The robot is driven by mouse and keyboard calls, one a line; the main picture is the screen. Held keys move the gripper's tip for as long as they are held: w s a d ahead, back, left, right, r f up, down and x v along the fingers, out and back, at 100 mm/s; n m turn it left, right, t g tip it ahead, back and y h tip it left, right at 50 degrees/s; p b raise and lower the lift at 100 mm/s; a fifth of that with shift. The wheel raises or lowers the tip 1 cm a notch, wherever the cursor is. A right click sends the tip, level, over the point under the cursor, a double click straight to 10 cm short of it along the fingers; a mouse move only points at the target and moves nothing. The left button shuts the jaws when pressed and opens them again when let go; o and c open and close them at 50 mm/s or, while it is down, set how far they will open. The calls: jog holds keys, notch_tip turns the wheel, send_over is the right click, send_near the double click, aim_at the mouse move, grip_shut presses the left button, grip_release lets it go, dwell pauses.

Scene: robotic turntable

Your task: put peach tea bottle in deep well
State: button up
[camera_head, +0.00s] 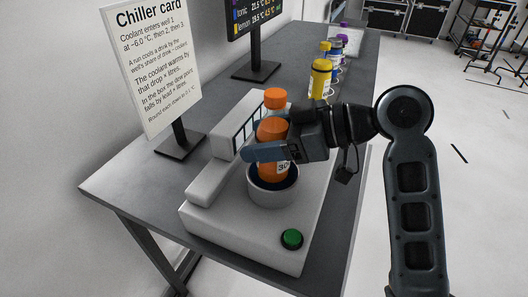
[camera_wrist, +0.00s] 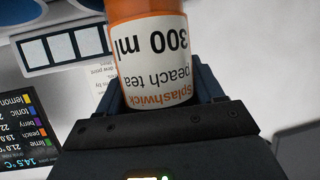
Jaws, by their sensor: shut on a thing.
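The peach tea bottle (camera_head: 271,131) is orange with an orange cap and a white label; it stands nearly upright at the round well (camera_head: 272,197) of the white machine. Its lower end is at the well's mouth, with the dark inside showing around it; I cannot tell how far down it sits or whether it touches the bottom. My gripper (camera_head: 258,150) comes from the right and is shut on the bottle's body above the rim. In the wrist view, the label of the bottle (camera_wrist: 158,45) reads "peach tea" and "300 ml" upside down between the fingers.
The white machine (camera_head: 225,225) has a green button (camera_head: 291,239) in front and a raised block with small windows behind the well. A Chiller card (camera_head: 155,65) and a dark screen (camera_head: 262,18) stand behind. Several bottles, including a yellow one (camera_head: 320,78), stand farther along the grey table (camera_head: 120,185).

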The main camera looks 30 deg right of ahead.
jog(key=shift+f, duration=1.95)
jog(key=o, duration=1.5)
jog(key=shift+f, duration=0.15)
jog(key=shift+c, duration=0.2)
jog(key=shift+r, duration=0.2)
jog(key=v, duration=1.2)
jog(key=shift+b, duration=0.4)
